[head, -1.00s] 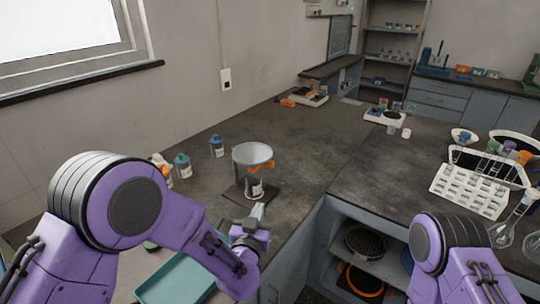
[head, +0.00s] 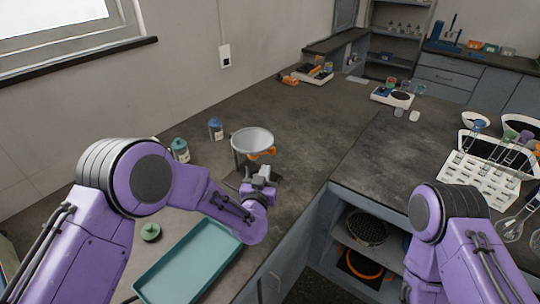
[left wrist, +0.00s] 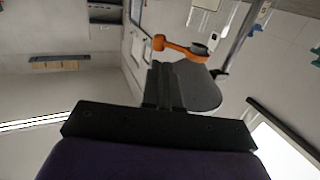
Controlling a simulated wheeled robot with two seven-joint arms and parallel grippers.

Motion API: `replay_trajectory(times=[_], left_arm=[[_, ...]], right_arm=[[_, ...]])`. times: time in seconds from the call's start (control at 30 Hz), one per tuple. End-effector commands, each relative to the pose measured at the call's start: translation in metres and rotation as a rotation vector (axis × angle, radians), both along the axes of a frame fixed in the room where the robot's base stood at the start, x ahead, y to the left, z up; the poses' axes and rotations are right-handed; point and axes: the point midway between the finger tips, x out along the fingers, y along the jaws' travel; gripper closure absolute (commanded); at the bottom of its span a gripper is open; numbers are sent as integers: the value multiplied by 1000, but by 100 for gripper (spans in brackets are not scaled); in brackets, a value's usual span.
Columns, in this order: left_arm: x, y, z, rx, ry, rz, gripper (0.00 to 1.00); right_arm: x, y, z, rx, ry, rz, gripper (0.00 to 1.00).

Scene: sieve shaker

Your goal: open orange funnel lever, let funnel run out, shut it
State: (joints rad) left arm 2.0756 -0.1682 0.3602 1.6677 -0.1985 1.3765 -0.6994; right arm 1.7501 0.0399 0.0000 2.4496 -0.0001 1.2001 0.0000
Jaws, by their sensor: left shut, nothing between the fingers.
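The grey funnel (head: 252,138) stands on its stand on the bench, with the orange lever (head: 265,152) at its lower right side. My left gripper (head: 264,170) is shut and empty, just below and in front of the lever. In the left wrist view the orange lever (left wrist: 175,45) lies beyond the shut fingertips (left wrist: 163,72), with a visible gap. My gripper hides the lower part of the stand and whatever is under the funnel outlet. My right arm shows at the right, but its gripper is out of view.
A teal tray (head: 190,262) lies at the bench's front, with a green lid (head: 150,232) beside it. Bottles (head: 216,129) stand left of the funnel. A white tube rack (head: 480,180) stands on the right bench. The bench right of the funnel is clear.

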Motion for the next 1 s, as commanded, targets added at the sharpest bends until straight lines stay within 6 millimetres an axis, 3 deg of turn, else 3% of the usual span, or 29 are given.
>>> replay_trajectory(times=[0.2, 0.4, 1.0], left_arm=[[45, -7, 1, -3, 0, 2, 100], [70, -11, -2, -1, 0, 0, 100], [80, -3, -5, 0, -1, 29, 100]], right_arm=[[0, 0, 15, 1, 1, 0, 100], [0, 0, 20, 0, 0, 0, 100], [0, 0, 15, 0, 0, 0, 100]])
